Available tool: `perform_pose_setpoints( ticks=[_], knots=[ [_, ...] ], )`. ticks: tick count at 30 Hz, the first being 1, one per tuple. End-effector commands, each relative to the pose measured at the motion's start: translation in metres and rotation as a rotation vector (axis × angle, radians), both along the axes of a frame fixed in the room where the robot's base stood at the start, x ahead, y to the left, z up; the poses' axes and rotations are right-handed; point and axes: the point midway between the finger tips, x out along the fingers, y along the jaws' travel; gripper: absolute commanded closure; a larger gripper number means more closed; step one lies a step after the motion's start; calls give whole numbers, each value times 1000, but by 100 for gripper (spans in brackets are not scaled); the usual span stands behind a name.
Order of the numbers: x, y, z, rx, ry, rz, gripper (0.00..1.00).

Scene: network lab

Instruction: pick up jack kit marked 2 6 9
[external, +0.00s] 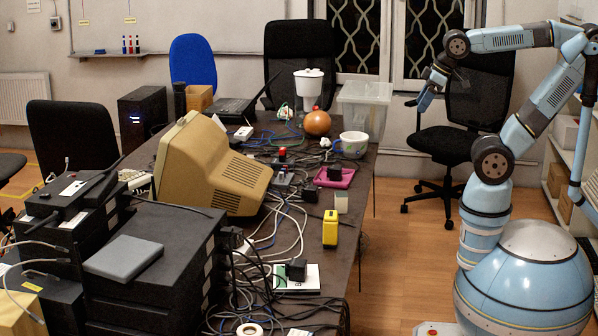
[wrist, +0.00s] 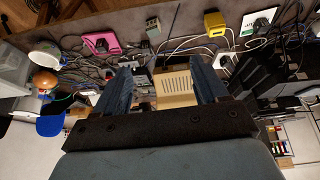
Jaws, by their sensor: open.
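No marking 2 6 9 can be read in either view, so I cannot tell for sure which thing is the jack kit. A small pale box (external: 341,202) sits near the table's right edge; a small grey-green box (wrist: 153,27) shows at the top of the wrist view. My gripper (external: 427,97) is raised in the air to the right of the table, apart from everything. In the wrist view my gripper (wrist: 160,68) has its two fingers wide apart with nothing held between them.
The table (external: 360,240) is crowded with cables. A beige monitor (external: 215,165), yellow device (external: 331,228), pink tray (external: 335,177), white bowl (external: 354,144), orange ball (external: 317,123) and clear bin (external: 364,108) stand on it. A black chair (external: 470,120) is behind my arm.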

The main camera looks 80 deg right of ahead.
Motion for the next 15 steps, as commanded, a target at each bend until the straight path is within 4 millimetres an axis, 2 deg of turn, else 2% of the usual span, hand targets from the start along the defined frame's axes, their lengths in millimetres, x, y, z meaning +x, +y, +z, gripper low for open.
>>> perform_pose_setpoints(
  ticks=[15],
  knots=[
    [58,-27,-61,-401,400,275,28]
  ],
)
